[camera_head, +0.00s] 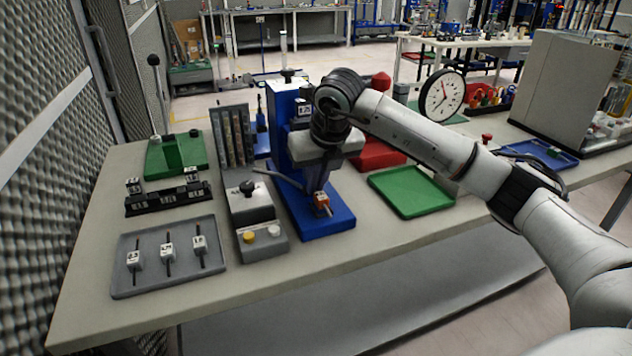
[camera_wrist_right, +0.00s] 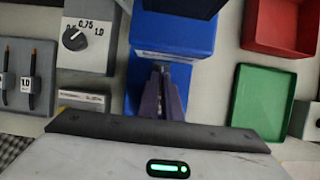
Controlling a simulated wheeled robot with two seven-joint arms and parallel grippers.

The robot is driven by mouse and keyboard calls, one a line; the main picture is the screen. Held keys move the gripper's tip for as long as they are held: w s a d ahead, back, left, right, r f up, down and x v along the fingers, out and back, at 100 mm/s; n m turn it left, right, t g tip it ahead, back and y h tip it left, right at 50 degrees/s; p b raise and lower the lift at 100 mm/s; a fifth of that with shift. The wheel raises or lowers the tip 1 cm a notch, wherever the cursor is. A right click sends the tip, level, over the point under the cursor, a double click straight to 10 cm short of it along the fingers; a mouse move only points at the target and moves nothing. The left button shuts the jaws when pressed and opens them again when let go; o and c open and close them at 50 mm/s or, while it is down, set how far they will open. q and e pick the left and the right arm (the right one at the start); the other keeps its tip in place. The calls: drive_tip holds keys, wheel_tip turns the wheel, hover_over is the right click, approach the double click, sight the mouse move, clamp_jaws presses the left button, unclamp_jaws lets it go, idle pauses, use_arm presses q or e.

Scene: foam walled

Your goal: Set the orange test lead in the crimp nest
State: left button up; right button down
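The orange test lead (camera_head: 321,200) has a small orange block with a pale face and a dark strand at its lower end. It is over the blue base of the press (camera_head: 331,222), at the tips of my right gripper (camera_head: 318,187). The gripper points down in front of the press column, its fingers close together on the lead. The wrist view shows the purple-grey fingers (camera_wrist_right: 164,97) against the blue press (camera_wrist_right: 172,30); the lead is hidden there. I cannot make out the crimp nest or whether the lead touches it. My left gripper is out of view.
A grey tray (camera_head: 122,282) with three white labelled leads lies at the front left. A grey unit with a dial (camera_head: 250,205) stands just left of the press. A green tray (camera_head: 410,192) and a red bin (camera_head: 378,155) are to the right.

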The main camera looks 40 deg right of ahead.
drive_tip(key=shift+f+b, duration=0.35)
drive_tip(key=shift+f, duration=0.25)
drive_tip(key=c, duration=1.9)
unclamp_jaws()
drive_tip(key=v, duration=1)
drive_tip(key=shift+s+r, duration=0.15)
